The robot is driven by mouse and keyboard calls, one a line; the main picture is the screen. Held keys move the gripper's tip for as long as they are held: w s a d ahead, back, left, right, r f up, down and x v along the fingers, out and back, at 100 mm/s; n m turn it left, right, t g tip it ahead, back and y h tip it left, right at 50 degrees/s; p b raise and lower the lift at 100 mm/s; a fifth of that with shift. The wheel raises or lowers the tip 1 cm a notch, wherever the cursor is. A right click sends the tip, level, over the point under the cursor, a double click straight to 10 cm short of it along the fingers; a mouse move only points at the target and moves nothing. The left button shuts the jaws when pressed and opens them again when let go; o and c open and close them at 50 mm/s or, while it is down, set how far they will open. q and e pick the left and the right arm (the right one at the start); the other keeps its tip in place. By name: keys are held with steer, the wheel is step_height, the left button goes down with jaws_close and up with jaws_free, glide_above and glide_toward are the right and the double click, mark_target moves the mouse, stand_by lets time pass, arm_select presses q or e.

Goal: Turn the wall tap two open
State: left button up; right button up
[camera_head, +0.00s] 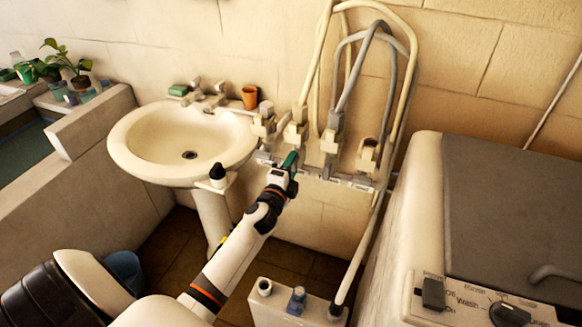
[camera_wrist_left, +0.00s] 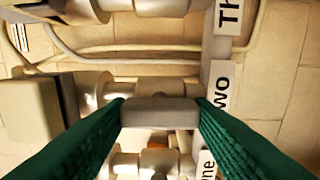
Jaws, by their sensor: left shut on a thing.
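Several wall taps with hoses stand in a row on the wall right of the basin in the head view. My left gripper (camera_head: 290,161) is at the lower front of this row, near the second tap (camera_head: 297,127). In the left wrist view the green fingers (camera_wrist_left: 160,114) are shut on the grey handle of wall tap two (camera_wrist_left: 158,111), one finger on each side. The label "Two" (camera_wrist_left: 221,92) is right beside it. The handle lies crosswise between the fingertips. My right gripper is in neither view.
A neighbouring tap (camera_head: 331,141) with a grey hose stands close on the right. The white washbasin (camera_head: 130,150) is left of my arm, and a washing machine (camera_head: 415,190) is at the right. A white box with bottle-like tops (camera_head: 296,301) is below.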

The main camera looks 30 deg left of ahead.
arm_select(q)
steer(key=o, duration=1)
steer(key=b+v, duration=0.1)
steer(key=v, duration=1.1)
steer(key=shift+f, duration=0.1)
steer(key=s+d+f+n+g+h, duration=0.1)
steer(key=s+d+f+n+g, duration=0.15)
steer(key=f, duration=0.85)
steer(key=s+d+f+n+g+h, duration=0.1)
steer(key=s+f+n+g, duration=0.2)
steer(key=f, duration=0.7)
steer(key=s+d+f+n+g+h, duration=0.15)
steer(key=s+f, duration=0.25)
steer(key=f, duration=0.7)
steer(key=s+d+f+n+g, duration=0.2)
steer(key=s+f, duration=0.4)
steer(key=s, duration=0.4)
steer(key=s+d+f+n+g, duration=0.2)
steer(key=s+f+g, duration=0.2)
steer(key=s, duration=0.6)
steer(key=s+d+f+n+g, duration=0.1)
steer(key=s+d+f+g, duration=0.1)
steer(key=s+f, duration=0.7)
steer(key=shift+s+n+g+h, duration=0.4)
steer(key=shift+s+g+h, duration=0.05)
steer(key=shift+g, duration=0.25)
